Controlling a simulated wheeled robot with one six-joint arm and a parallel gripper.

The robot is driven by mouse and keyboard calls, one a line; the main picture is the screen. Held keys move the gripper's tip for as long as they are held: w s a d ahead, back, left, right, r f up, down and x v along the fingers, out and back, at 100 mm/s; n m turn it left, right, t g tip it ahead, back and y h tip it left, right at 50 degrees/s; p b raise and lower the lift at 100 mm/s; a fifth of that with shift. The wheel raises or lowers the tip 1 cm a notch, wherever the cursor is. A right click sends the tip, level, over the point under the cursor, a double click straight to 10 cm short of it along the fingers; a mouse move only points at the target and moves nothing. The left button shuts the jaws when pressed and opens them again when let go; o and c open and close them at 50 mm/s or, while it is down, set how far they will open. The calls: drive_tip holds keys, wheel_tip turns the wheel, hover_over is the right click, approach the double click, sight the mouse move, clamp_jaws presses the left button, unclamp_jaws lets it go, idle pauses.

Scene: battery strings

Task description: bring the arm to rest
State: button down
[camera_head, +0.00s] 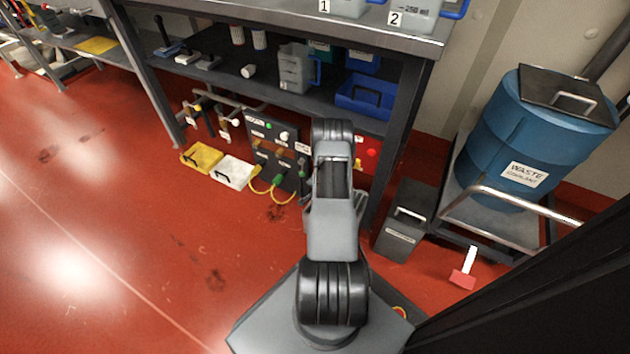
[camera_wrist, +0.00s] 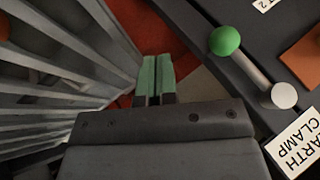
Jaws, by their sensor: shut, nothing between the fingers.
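My gripper (camera_wrist: 156,78) shows in the wrist view as two green-tipped fingers pressed together with nothing between them. My arm (camera_head: 333,215) rises from its base in the head view and reaches forward toward the bench; the gripper is hidden there behind the arm. In the wrist view a lever with a green knob (camera_wrist: 225,40) is to the right of the fingers, apart from them. A label reading "EARTH CLAMP" (camera_wrist: 300,145) is at the lower right.
Grey slats (camera_wrist: 50,60) fill the left of the wrist view. In the head view a control panel (camera_head: 272,140) stands under the bench (camera_head: 290,32). A dark box (camera_head: 405,220), a blue waste drum (camera_head: 530,130) and a red-headed tool (camera_head: 463,279) are at right. The left floor is clear.

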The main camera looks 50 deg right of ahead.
drive_tip(key=p+v, duration=0.4)
drive_tip(key=v, duration=0.6)
drive_tip(key=shift+f, duration=0.15)
drive_tip(key=shift+s+d, duration=0.1)
drive_tip(key=shift+s, duration=0.1)
